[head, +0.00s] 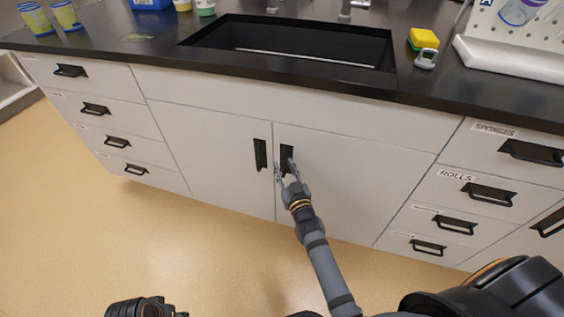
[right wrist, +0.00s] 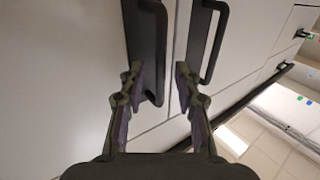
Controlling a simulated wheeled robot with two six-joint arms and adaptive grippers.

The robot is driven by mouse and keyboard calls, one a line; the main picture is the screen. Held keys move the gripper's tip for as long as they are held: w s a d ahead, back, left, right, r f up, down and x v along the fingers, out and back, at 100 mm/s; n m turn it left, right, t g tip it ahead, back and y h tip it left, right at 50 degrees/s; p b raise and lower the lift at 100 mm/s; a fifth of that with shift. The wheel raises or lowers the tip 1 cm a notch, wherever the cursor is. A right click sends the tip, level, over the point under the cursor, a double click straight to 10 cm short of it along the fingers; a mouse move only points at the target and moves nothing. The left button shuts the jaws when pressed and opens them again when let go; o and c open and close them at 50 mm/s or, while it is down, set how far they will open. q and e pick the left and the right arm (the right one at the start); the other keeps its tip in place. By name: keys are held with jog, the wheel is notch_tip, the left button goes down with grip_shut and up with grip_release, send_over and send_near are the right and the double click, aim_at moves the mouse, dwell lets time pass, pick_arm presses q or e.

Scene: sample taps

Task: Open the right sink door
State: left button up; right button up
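The right sink door (head: 350,175) is a white panel below the sink. It looks shut, flush with the left sink door (head: 215,150). Its black handle (head: 287,155) stands upright near the seam between the doors. My right gripper (head: 285,172) is at the lower part of this handle. In the right wrist view, the fingers of my right gripper (right wrist: 158,78) are spread, with the handle's end (right wrist: 154,92) between them, closer to the left finger. I cannot see clear contact. The left door's handle (right wrist: 214,45) shows beyond the other finger. My left gripper is not in view.
A dark countertop with a black sink (head: 300,45) lies above the doors. Drawers with black handles flank the doors, including a sponges drawer (head: 480,148) at right. A yellow sponge (head: 423,39) sits on the counter. The floor (head: 150,230) in front is clear.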

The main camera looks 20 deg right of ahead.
jog(key=shift+r, duration=0.1)
jog(key=shift+c, duration=0.5)
grip_shut()
jog(key=shift+s, duration=0.15)
